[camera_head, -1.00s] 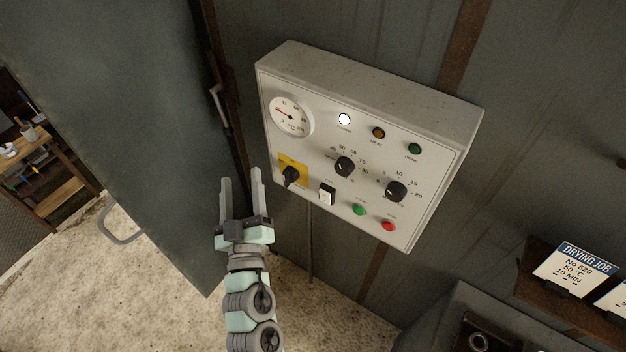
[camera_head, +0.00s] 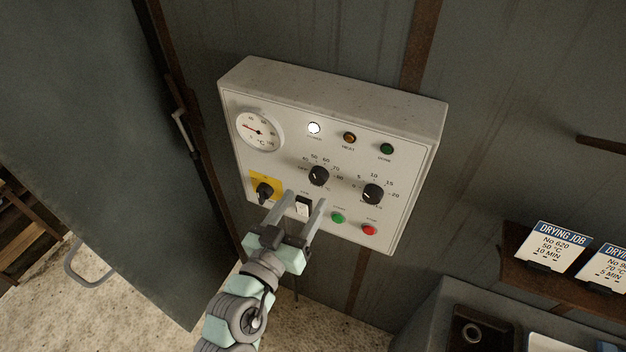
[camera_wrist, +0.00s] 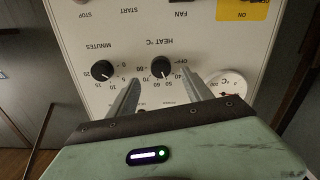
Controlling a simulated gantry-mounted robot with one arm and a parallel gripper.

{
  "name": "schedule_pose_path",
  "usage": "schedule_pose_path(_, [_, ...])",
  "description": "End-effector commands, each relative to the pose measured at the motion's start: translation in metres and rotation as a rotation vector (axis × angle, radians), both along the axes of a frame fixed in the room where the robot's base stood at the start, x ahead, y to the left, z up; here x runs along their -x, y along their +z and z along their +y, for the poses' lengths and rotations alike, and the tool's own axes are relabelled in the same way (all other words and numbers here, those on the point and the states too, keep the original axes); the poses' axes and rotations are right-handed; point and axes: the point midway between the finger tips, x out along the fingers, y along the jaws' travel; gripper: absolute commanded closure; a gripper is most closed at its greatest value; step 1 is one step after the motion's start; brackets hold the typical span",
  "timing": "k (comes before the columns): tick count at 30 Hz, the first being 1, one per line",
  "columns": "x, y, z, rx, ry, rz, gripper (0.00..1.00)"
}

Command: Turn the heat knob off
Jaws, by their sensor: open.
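The heat knob (camera_head: 318,176) is black and round, at the middle of the grey control panel (camera_head: 330,90), inside a scale with OFF and temperature numbers. In the wrist view the heat knob (camera_wrist: 160,66) appears upside down, between the finger lines. Its white mark seems to point among the numbers; the exact value is too small to tell. My gripper (camera_head: 307,197) is open and empty, its fingers pointing up at the panel just below the heat knob. I see no contact with the knob. In the wrist view my gripper (camera_wrist: 161,77) has its fingers spread apart.
The minutes knob (camera_head: 372,194) sits right of the heat knob. A fan switch (camera_head: 303,206), yellow-plated rotary switch (camera_head: 265,190), green button (camera_head: 338,218) and red button (camera_head: 369,230) line the lower panel. A door (camera_head: 80,130) stands at left.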

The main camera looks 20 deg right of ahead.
Motion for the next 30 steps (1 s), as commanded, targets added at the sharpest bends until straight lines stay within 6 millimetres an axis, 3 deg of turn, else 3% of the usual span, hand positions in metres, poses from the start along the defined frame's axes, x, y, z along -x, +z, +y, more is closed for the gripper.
schedule_pose_path(6, [-0.023,0.002,-0.027,0.000,-0.002,0.003,0.41])
schedule_pose_path(12, [-0.037,0.000,-0.041,0.001,0.001,0.004,0.41])
schedule_pose_path(24, [-0.042,-0.001,-0.045,0.002,0.004,0.001,0.41])
schedule_pose_path(30, [-0.042,-0.001,-0.044,0.003,0.004,0.001,0.57])
